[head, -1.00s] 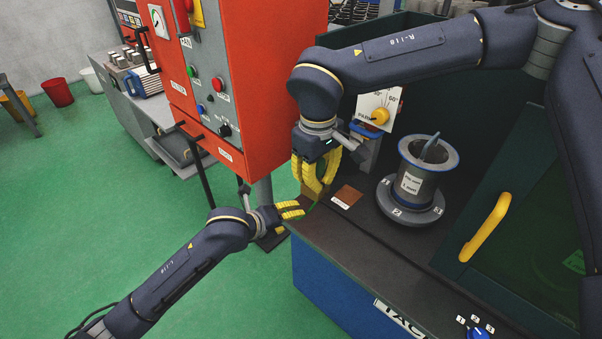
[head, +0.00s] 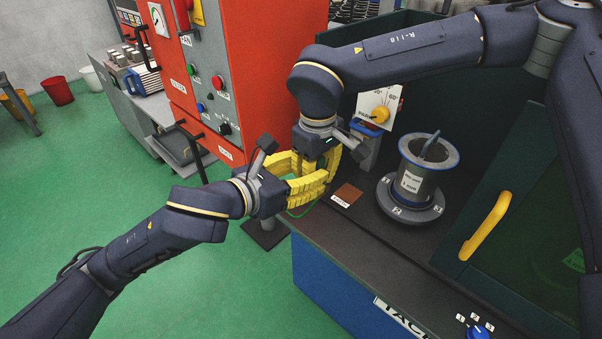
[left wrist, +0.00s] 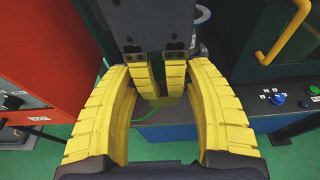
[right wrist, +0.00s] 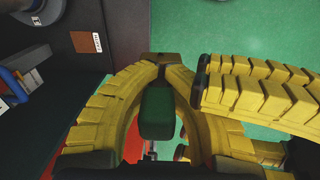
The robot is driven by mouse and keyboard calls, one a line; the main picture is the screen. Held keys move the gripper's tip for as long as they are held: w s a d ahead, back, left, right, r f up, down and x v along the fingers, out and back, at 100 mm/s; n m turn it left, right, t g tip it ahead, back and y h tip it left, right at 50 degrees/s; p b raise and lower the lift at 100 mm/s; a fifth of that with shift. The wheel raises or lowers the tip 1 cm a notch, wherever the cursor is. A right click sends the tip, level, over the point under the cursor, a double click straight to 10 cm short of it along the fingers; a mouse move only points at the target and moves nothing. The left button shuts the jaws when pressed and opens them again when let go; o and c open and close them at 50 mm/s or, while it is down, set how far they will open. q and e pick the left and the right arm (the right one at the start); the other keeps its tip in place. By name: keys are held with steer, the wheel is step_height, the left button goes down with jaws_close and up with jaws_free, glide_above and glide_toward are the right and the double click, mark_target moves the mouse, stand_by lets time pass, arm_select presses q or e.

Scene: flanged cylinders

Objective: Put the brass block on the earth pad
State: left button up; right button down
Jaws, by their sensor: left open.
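My right gripper (head: 323,178) points down in front of the red cabinet, its fingers closed on the brass block. In the right wrist view, the dull brass block (right wrist: 165,59) shows at the fingertips, with a dark green body (right wrist: 157,112) below it between the fingers. A thin green lead (head: 298,214) loops under the hands. My left gripper (left wrist: 160,72) is open, its yellow fingers on either side of the right fingers; I cannot tell if they touch. A brown square pad (head: 348,192) with a white label, seemingly the earth pad, lies on the dark bench top, bare.
A grey flanged cylinder (head: 412,190) stands on the bench right of the pad. A panel with a yellow knob (head: 380,114) and a blue-handled item stand behind. The red cabinet (head: 240,60) is close on the left. A yellow handle (head: 486,226) sits at the right.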

mark_target(317, 166)
arm_select(q)
steer(key=shift+x, duration=2.1)
steer(key=shift+c, duration=0.2)
jaws_close()
arm_select(e)
steer(key=c, duration=1.4)
jaws_free()
